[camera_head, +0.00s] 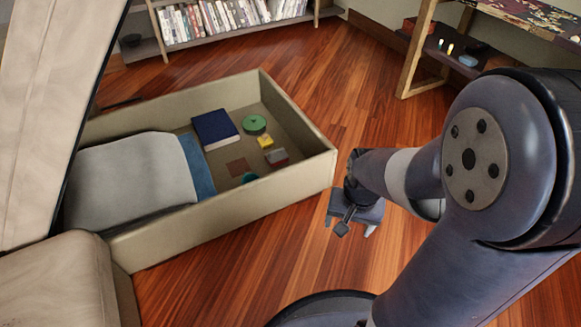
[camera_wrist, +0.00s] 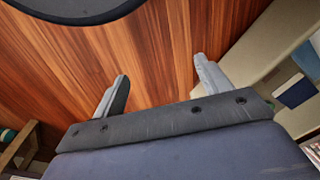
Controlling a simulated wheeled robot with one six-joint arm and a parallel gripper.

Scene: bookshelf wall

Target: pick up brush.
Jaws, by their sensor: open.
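I cannot make out a brush for certain in either view. My gripper (camera_head: 352,222) points down over the bare wooden floor, just right of the near right corner of the low beige box. In the wrist view, its two grey fingers (camera_wrist: 161,70) are spread wide apart with only floor between them. Nothing is held. Small items (camera_head: 446,46) lie on the lower shelf of the table at the upper right, too small to identify. The far left part of the box is partly hidden by a slanted beige panel.
The beige box (camera_head: 303,150) holds a grey cushion (camera_head: 135,172), a blue book (camera_head: 214,129), a green disc (camera_head: 254,124) and small blocks. A bookshelf (camera_head: 140,50) stands behind. The wooden table (camera_head: 411,62) stands at upper right. Floor (camera_head: 350,80) between them is clear.

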